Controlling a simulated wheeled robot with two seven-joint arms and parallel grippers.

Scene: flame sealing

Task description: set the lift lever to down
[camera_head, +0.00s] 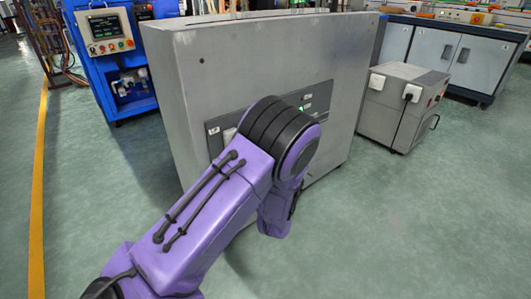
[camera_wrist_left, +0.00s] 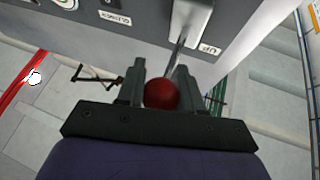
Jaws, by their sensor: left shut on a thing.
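The lift lever has a red ball knob (camera_wrist_left: 161,94) on a thin metal shaft that runs into a light grey housing (camera_wrist_left: 192,18) on a dark panel. An "UP" label, upside down in the left wrist view, sits beside the shaft. My left gripper (camera_wrist_left: 160,80) is shut on the red knob, with one finger on each side. In the head view my purple left arm covers the lever and the gripper, and only parts of the dark panel (camera_head: 316,93) on the grey cabinet (camera_head: 265,62) show. My right gripper is not in view.
A grey box unit (camera_head: 400,103) stands right of the cabinet. A blue machine with a control screen (camera_head: 106,28) stands at the back left. White-door cabinets (camera_head: 447,50) stand at the back right. The green floor in front is open on both sides.

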